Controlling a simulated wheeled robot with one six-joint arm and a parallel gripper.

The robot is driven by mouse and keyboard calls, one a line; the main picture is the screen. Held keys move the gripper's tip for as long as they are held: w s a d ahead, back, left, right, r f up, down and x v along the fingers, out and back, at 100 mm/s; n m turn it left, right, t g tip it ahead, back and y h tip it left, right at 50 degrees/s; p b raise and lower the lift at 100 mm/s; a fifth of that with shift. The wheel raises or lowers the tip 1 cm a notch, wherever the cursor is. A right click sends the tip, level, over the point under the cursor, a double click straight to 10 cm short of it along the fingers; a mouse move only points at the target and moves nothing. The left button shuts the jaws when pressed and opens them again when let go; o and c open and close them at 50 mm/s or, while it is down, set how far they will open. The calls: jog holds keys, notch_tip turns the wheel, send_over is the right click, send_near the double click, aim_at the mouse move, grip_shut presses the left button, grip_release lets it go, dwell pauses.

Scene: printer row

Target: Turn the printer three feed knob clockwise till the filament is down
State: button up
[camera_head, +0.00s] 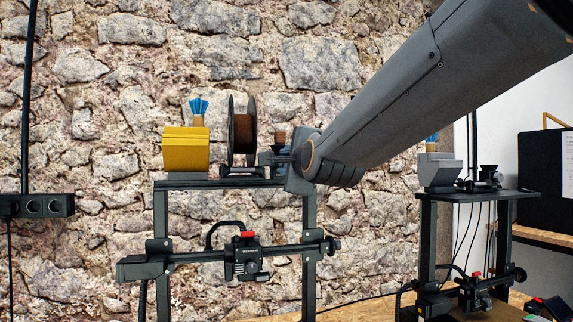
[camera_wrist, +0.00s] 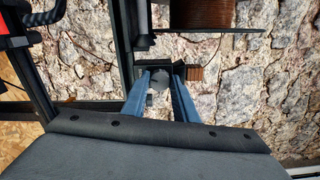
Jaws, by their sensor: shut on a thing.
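The near printer (camera_head: 312,215) has a dark frame with a brown filament spool (camera_head: 242,133) on its top bar. A small dark feeder (camera_head: 267,158) sits beside the spool. In the wrist view a round grey feed knob (camera_wrist: 159,80) lies between the two blue-grey fingers of my gripper (camera_wrist: 160,92). The fingers are shut on the knob. In the head view my gripper (camera_head: 284,158) reaches the feeder from the right, and the knob is hidden there. I see no clear number on the printer, and the filament's height cannot be told.
A yellow box (camera_head: 186,148) with a blue brush-like top stands left of the spool. The print head (camera_head: 247,257) with a red top hangs on the rail below. A second printer (camera_head: 475,195) stands to the right, and a rough stone wall is behind.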

jog(key=o, duration=1.1)
jog(key=shift+c, duration=0.2)
jog(key=p+v, duration=0.3)
jog(key=v, duration=0.4)
jog(key=shift+s, duration=0.4)
jog(key=shift+d, duration=0.15)
